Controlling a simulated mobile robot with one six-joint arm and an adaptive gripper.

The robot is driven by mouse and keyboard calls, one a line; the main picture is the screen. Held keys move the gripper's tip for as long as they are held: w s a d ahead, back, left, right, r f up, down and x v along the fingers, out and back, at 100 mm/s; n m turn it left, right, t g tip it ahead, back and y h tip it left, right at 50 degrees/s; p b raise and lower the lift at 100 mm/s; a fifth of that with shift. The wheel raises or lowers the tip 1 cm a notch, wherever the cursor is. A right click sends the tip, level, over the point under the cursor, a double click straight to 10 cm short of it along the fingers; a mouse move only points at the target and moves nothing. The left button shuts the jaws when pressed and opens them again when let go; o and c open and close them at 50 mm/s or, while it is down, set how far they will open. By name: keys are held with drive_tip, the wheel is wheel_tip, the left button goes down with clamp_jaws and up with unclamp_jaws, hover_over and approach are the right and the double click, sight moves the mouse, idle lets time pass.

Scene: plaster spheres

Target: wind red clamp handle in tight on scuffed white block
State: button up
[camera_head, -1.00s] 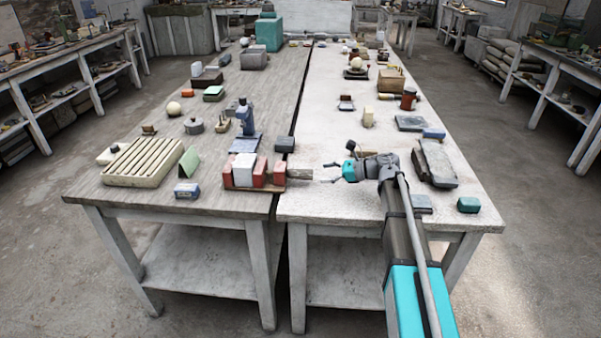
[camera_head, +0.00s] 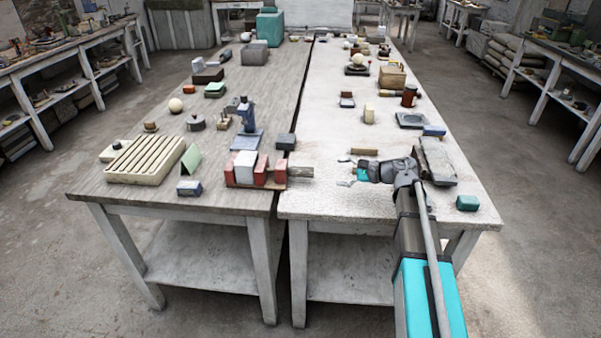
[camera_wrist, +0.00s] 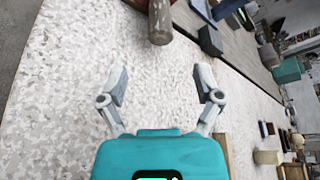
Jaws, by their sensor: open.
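The red clamp (camera_head: 261,171) stands at the front right corner of the left, grey-wood table. The white block (camera_head: 244,167) sits between its red jaws; whether a gap is left between them is too small to tell. The clamp's grey-brown round handle (camera_head: 300,172) sticks out to the right, past the table seam. In the wrist view the handle's end (camera_wrist: 160,24) shows at the top, beyond my fingertips. My gripper (camera_head: 343,172) is to the right of the handle, apart from it. In the wrist view my gripper (camera_wrist: 167,86) is open with nothing between its fingers.
A wooden-handled tool (camera_head: 366,151) lies just behind my gripper. A grey slab (camera_head: 436,160) and a teal block (camera_head: 467,203) are to the right. A small dark block (camera_head: 286,141) sits behind the handle. The pale tabletop in front of my gripper is clear.

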sight(301, 172)
drive_tip(key=b+x, duration=0.3)
drive_tip(key=x, duration=1.1)
drive_tip(key=shift+b, duration=0.4)
drive_tip(key=shift+d, duration=0.1)
drive_tip(key=c, duration=1.2)
drive_tip(key=shift+o, duration=0.2)
drive_tip(key=shift+m, duration=0.3)
